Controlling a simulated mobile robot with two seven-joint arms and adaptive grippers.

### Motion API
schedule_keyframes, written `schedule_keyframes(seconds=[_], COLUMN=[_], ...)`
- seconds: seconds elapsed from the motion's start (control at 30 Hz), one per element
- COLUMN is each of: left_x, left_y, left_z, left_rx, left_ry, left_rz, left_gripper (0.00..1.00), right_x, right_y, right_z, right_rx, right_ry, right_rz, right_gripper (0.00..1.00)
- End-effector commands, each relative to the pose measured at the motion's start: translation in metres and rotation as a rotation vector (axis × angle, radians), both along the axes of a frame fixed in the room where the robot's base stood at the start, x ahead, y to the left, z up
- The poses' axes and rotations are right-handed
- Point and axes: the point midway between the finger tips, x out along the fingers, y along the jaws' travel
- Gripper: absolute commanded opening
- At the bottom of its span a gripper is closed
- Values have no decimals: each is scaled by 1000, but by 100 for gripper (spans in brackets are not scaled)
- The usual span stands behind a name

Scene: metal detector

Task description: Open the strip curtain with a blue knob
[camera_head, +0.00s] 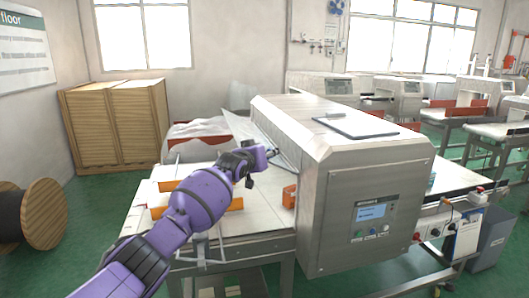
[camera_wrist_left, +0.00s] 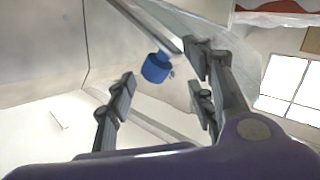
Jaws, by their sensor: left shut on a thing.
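The metal detector (camera_head: 345,185) is a large silver box with a small screen and buttons on its front. A translucent strip curtain (camera_head: 240,126) sticks out at a slant from its left side, above the conveyor. My left gripper (camera_head: 273,152) is at the curtain, by the detector's left opening. My right gripper is not in view.
A clipboard (camera_head: 355,126) lies on top of the detector. A wooden crate (camera_head: 117,127) and a cable reel (camera_head: 43,214) stand at left. More machines stand at the back right.

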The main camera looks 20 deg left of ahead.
Motion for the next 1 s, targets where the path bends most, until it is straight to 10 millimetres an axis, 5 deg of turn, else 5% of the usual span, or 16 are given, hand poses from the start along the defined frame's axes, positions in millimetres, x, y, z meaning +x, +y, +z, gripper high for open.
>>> schedule_keyframes(seconds=[0.03, 0.47, 1.0], left_x=[-1, -12, -100], left_y=[-11, -10, 7], left_z=[-19, -19, 15], left_rx=[-10, -12, -1], left_ry=[27, 28, 2], left_rz=[-12, -14, -3], left_gripper=[37, 37, 37], right_x=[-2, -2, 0], right_y=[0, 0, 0], right_z=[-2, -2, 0], right_rx=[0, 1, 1], right_ry=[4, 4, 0], right_rz=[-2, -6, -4], right_gripper=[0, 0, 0])
